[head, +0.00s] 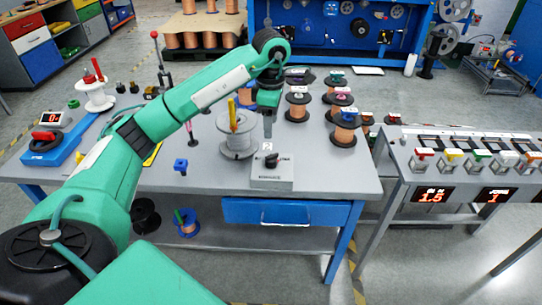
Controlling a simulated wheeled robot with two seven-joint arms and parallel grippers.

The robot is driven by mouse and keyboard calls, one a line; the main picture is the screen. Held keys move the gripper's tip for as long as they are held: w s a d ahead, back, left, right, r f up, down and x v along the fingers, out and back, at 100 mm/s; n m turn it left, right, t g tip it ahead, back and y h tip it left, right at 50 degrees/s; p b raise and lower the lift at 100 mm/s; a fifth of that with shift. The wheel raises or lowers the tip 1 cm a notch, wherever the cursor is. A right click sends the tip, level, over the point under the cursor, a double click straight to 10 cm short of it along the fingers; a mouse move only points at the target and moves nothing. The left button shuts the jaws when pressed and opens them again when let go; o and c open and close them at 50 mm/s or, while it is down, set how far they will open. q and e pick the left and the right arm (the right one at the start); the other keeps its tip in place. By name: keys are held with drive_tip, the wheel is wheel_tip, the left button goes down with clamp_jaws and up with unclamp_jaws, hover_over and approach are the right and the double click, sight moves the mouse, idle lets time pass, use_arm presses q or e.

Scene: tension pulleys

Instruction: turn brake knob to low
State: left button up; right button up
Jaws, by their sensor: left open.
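A small light-grey box (271,182) stands near the front edge of the grey table, with a label "2" and a dark rotary knob (271,160) on its top. Small lettering beside the knob is too small to read, so its setting is unclear. My left arm reaches in from the left, and my left gripper (268,128) points down just above and behind the knob, apart from it. Its jaws are open and hold nothing. My right gripper is not in view.
A grey spool (238,146) with a yellow upright piece stands just left of the box. Several copper-wire spools (345,128) stand to the right and behind. A blue clamp (180,166) lies at left. A rack with displays (432,196) stands at the right.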

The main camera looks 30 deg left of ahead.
sight(271, 159)
use_arm(q)
wheel_tip(271, 159, down, 12)
drive_tip(key=shift+f, duration=0.1)
idle(0.4)
drive_tip(key=c, duration=1)
